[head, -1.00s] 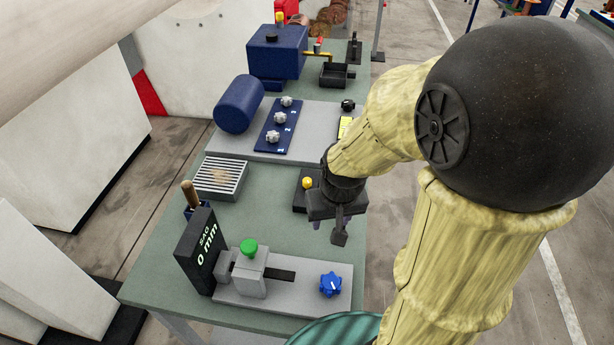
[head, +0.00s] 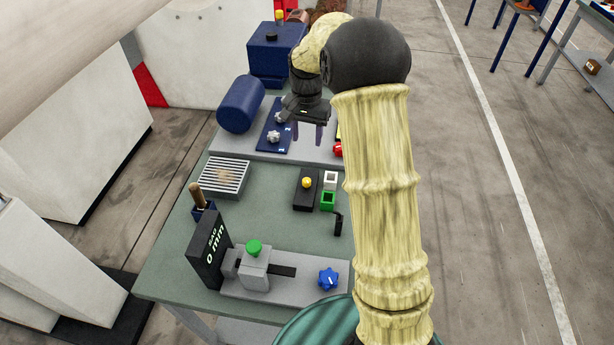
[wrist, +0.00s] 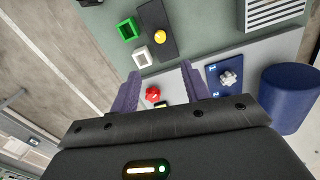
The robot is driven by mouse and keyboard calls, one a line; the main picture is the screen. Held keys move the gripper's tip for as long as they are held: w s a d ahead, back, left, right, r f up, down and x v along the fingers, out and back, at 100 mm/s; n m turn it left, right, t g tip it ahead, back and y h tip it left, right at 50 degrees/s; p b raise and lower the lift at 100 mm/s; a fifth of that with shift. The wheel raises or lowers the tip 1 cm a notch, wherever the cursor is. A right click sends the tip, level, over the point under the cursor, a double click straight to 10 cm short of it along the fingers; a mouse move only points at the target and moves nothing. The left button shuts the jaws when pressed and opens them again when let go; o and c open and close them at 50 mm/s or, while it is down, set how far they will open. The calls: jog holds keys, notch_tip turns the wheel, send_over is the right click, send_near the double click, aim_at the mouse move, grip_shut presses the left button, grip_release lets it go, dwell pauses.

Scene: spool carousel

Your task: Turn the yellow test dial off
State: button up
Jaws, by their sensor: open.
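A small round yellow knob (head: 306,183) stands on a black block on the green bench; it also shows in the wrist view (wrist: 160,37). I cannot tell if this is the test dial. A yellow plate (head: 338,131) is mostly hidden behind my arm, with a red knob (head: 338,149) near it. In the wrist view the red knob (wrist: 153,95) shows between my fingers, with a sliver of yellow beside it. My gripper (head: 307,134) is open and empty, above the grey plate, beyond the black block. Its purple fingers (wrist: 160,76) touch nothing that I can see.
A white square holder (head: 330,179) and a green one (head: 328,199) stand beside the black block. A blue knob (head: 329,279) is at the front.

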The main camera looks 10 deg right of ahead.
aim_at(307, 180)
jog(key=shift+f, duration=0.1)
notch_tip(307, 180, down, 17)
jog(key=p, duration=0.4)
jog(key=shift+f, duration=0.15)
jog(key=c, duration=1)
